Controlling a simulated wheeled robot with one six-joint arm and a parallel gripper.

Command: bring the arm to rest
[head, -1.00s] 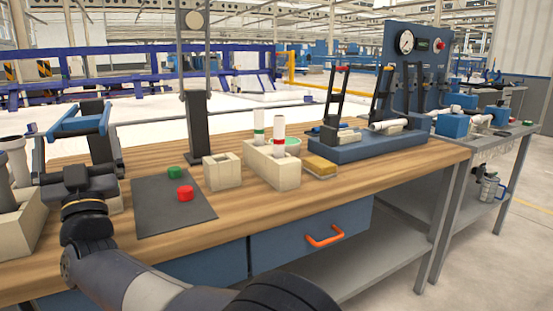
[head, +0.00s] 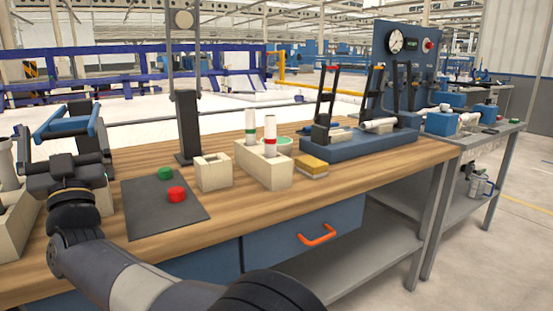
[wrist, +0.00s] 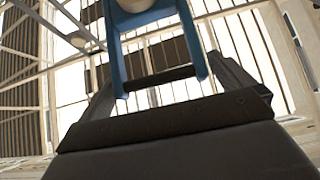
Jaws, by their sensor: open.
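My arm reaches out over the left part of the wooden workbench (head: 330,195). My gripper (head: 68,122) is raised at the left of the head view, with its blue-tipped fingers pointing up and away from the bench. It is open, and nothing shows between its fingers. In the wrist view the gripper (wrist: 160,85) faces the ceiling beams and bright windows. A pale rounded thing shows at the top edge there, too cut off to name.
A dark mat (head: 150,210) holds a green cap (head: 165,173) and a red cap (head: 177,194). Right of it stand an empty-looking beige block (head: 213,173) and a beige holder (head: 265,172) with two white pipes. A yellow sponge (head: 312,167) and a blue fixture (head: 345,146) lie farther right. A beige bin (head: 22,232) is at left.

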